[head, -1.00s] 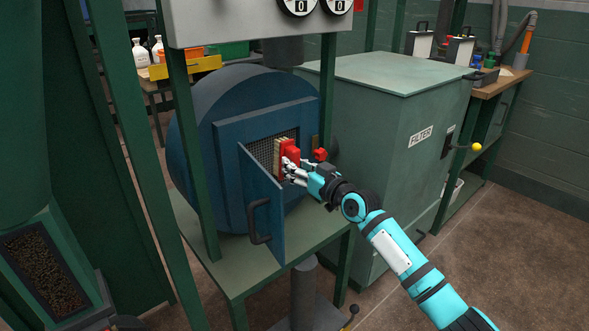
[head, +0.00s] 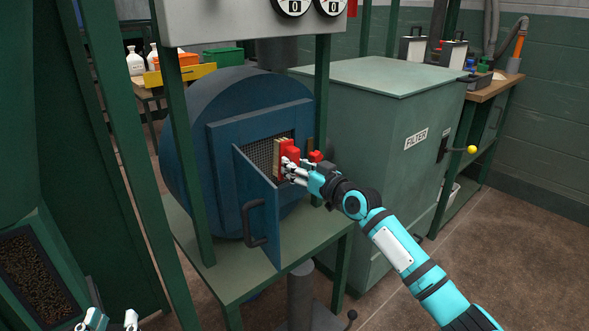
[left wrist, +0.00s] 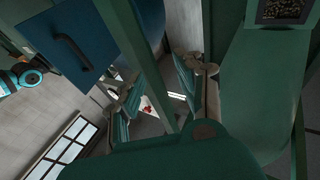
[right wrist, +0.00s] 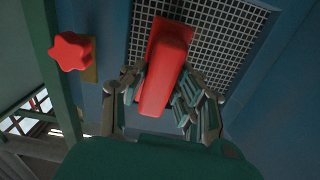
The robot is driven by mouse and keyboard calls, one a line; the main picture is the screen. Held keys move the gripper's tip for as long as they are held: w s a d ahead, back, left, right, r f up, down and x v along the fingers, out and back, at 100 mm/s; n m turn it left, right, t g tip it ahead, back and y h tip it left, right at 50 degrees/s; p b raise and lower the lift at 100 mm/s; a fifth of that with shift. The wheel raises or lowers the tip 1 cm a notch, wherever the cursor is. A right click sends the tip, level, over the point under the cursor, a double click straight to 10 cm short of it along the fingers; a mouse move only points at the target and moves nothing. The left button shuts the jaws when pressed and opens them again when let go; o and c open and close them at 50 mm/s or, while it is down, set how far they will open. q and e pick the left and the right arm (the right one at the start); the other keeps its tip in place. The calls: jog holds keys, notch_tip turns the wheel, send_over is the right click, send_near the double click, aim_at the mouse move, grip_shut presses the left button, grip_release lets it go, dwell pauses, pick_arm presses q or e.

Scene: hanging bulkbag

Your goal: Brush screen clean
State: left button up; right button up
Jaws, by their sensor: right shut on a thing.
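The screen (head: 261,153) is a grey mesh in the square opening of a blue drum. It also shows in the right wrist view (right wrist: 228,45). A brush (head: 290,149) with a red handle and tan bristles is at the screen's right part. Its red handle (right wrist: 163,80) lies over the mesh in the right wrist view, where the bristles are hidden. My right gripper (head: 293,168) is shut on the handle. Whether the bristles touch the mesh is unclear. My left gripper (head: 112,321) is low at the left, apart from the drum, its fingers spread and empty.
The blue door (head: 256,208) stands open in front of the opening's left side. A red knob (right wrist: 71,52) sits beside the opening. Green posts (head: 190,155) frame the drum's stand. A green filter box (head: 385,130) stands to the right. Brown floor is clear at the right.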

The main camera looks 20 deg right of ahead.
pick_arm(q)
jog(key=shift+s+r, duration=0.1)
jog(key=shift+r, duration=0.25)
pick_arm(e)
jog(key=shift+w+d+r, duration=0.1)
jog(key=shift+d, duration=0.05)
pick_arm(q)
jog(key=shift+f, duration=0.1)
